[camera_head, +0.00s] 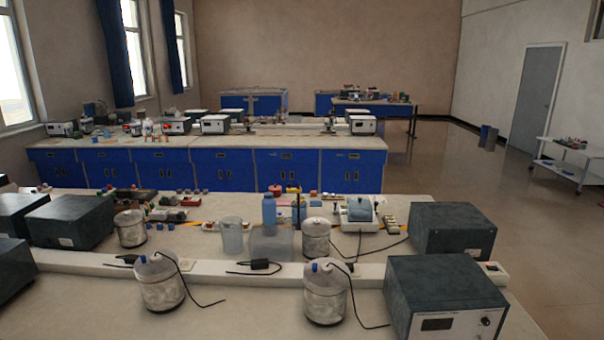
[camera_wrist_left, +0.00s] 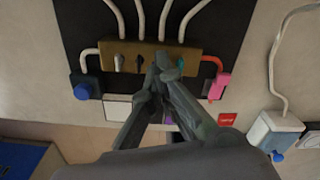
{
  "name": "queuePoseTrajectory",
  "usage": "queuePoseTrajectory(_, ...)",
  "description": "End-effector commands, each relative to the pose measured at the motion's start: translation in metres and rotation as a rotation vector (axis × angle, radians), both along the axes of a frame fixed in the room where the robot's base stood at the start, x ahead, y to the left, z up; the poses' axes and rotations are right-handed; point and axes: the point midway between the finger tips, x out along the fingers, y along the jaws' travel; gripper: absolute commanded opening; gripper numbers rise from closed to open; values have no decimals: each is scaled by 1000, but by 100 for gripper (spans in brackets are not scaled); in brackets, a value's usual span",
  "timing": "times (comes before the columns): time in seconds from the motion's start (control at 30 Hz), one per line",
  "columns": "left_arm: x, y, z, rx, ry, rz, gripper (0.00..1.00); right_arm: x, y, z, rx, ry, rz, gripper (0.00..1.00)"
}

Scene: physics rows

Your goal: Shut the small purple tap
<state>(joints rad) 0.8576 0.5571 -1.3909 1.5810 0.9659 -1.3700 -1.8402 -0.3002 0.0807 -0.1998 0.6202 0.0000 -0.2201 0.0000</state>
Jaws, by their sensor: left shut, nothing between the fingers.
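My left gripper (camera_wrist_left: 158,76) is shut and empty in the left wrist view. Its fingertips overlap the front of a brass-coloured block (camera_wrist_left: 130,50) with several pale pipes. A small purple patch (camera_wrist_left: 168,117) shows between the finger links; most of it is hidden, and I cannot tell whether it is the tap. Small dark knobs (camera_wrist_left: 139,63) sit on the block left of the fingertips. I cannot tell whether the fingertips touch the block. No gripper and no purple tap can be made out in the head view.
A pink handle (camera_wrist_left: 219,85) on a red pipe end is right of the block, and a blue knob (camera_wrist_left: 82,90) is left. A pale blue-white box (camera_wrist_left: 274,132) with a cable is at the right. The head view shows a cluttered bench (camera_head: 235,290) with dark boxes.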

Motion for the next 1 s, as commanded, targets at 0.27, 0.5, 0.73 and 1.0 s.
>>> queuePoseTrajectory(0.27,0,1,0,2,0,-388,0,0,0,-1,0,0,0,29)
queuePoseTrajectory(0.5,0,0,0,0,0,-553,0,0,0,-1,0,0,0,29)
queuePoseTrajectory(0.73,0,0,0,0,0,-553,1,0,0,-1,0,0,0,29)
queuePoseTrajectory(1.0,0,0,0,0,0,-551,11,0,1,-1,1,0,0,29)
